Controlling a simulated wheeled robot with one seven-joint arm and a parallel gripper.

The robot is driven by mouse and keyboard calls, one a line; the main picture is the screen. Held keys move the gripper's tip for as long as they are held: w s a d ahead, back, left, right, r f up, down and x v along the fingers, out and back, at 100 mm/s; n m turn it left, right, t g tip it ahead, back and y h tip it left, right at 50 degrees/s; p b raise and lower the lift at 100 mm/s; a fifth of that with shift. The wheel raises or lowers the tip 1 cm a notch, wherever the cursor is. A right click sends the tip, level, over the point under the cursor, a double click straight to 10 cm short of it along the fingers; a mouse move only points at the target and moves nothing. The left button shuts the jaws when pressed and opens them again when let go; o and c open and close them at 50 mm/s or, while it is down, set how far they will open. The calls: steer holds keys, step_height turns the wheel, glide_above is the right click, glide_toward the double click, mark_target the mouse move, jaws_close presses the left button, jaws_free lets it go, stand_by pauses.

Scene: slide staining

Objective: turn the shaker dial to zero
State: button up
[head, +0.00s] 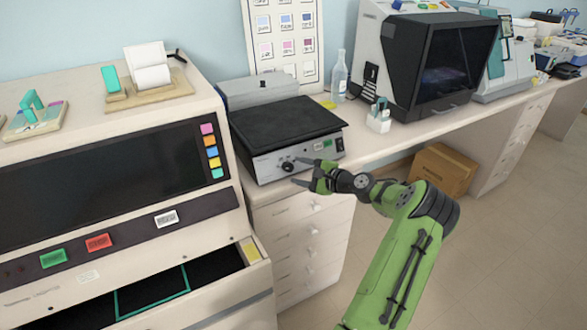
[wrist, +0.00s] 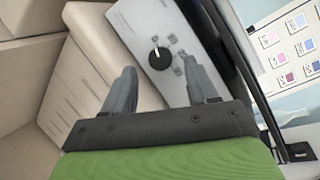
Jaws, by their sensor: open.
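The shaker (head: 285,130) stands on the bench with a black top and a pale front panel. Its dial (head: 288,166) is a black round knob on that panel; in the wrist view the dial (wrist: 160,57) shows a white pointer line at its upper edge. My gripper (head: 298,173) is in front of the panel, close to the dial. In the wrist view my gripper (wrist: 160,85) is open, and the dial lies beyond and between its two fingertips. I see no contact with the dial. The scale markings around it are too small to read.
A large staining machine (head: 215,200) with an open drawer stands to the left. A small white holder (head: 378,124) and a clear bottle (head: 339,78) stand right of the shaker. White drawers (head: 310,240) are below it. A cardboard box (head: 442,172) sits under the bench.

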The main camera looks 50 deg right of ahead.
steer(key=a+p+v, duration=0.1)
steer(key=v, duration=1.1)
steer(key=shift+d, duration=0.4)
steer(key=shift+r, duration=0.1)
steer(key=w+a+r+n+g+y+p, duration=0.1)
steer(key=w+a+r+n+g, duration=0.2)
steer(key=a, duration=0.5)
steer(key=w+a+r+n+g, duration=0.1)
steer(key=w+a+n+g, duration=0.15)
steer(key=a+n, duration=0.4)
steer(key=w+a+r+n+g+y+p, duration=0.1)
steer(key=w+a+r+n+g, duration=0.2)
steer(key=a, duration=0.7)
steer(key=s+a+r+n+g+h, duration=0.1)
steer(key=s+a+r+n+h, duration=0.15)
steer(key=s+a, duration=0.35)
steer(key=s+a+r+n+g+h, duration=0.1)
steer(key=s+a+r+n, duration=0.1)
steer(key=s+a+n, duration=0.35)
steer(key=s+a+r+n, duration=0.1)
steer(key=s+a, duration=0.1)
steer(key=s, duration=0.3)
steer(key=s+a+r+n+p, duration=0.1)
steer(key=s+a+n, duration=0.1)
steer(key=s, duration=0.2)
steer(key=shift+s+a+t, duration=0.35)
